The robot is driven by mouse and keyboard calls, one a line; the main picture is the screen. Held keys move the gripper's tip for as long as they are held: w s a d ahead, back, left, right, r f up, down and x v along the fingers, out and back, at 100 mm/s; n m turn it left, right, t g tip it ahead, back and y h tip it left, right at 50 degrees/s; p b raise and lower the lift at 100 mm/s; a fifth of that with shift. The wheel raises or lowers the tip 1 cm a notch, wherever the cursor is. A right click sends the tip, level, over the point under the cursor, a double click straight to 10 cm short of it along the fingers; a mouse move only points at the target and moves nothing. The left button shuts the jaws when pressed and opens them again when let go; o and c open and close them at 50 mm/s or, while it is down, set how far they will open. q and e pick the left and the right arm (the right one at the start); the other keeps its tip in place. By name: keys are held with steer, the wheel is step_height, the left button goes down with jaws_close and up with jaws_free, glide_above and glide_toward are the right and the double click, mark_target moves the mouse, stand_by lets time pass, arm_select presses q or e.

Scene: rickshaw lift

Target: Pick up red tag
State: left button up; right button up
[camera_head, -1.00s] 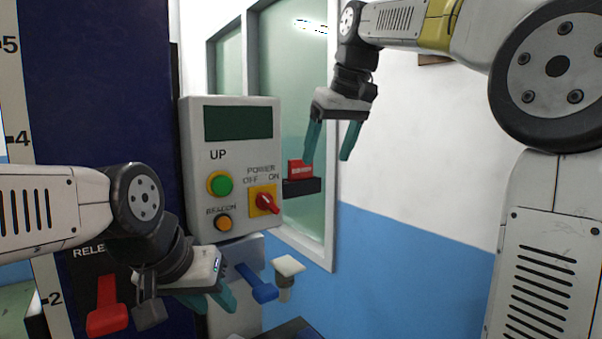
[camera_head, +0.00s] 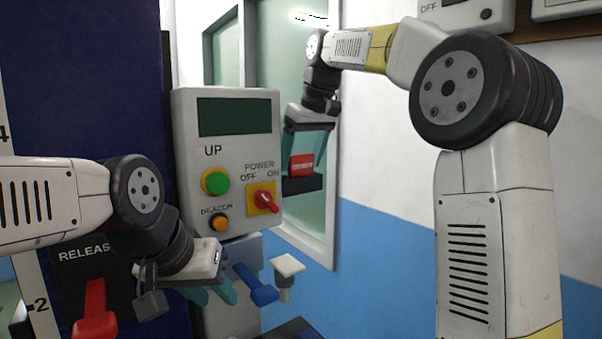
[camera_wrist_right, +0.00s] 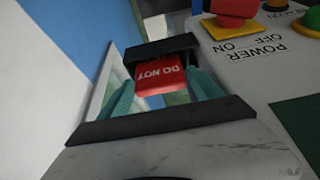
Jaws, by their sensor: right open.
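The red tag (camera_head: 301,166) sits in a black holder (camera_head: 302,185) on the right side of the control box. In the right wrist view the red tag (camera_wrist_right: 160,76) shows white "DO NOT" lettering and lies between my right gripper's teal fingers. My right gripper (camera_head: 305,158) is open, its fingers pointing down on either side of the tag; I cannot tell whether they touch it. My left gripper (camera_head: 215,292) is low at the left, below the control box, near a blue lever (camera_head: 256,286). Its fingers are partly hidden, and its opening is unclear.
The control box (camera_head: 225,150) carries a green button (camera_head: 215,181), an orange beacon button (camera_head: 221,223) and a red power switch (camera_head: 264,201). A red release lever (camera_head: 95,315) is at lower left. A window (camera_head: 285,100) and blue-white wall stand behind.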

steer(key=shift+f, duration=0.2)
steer(key=c, duration=1)
steer(key=shift+c, duration=0.6)
steer(key=shift+r, duration=0.15)
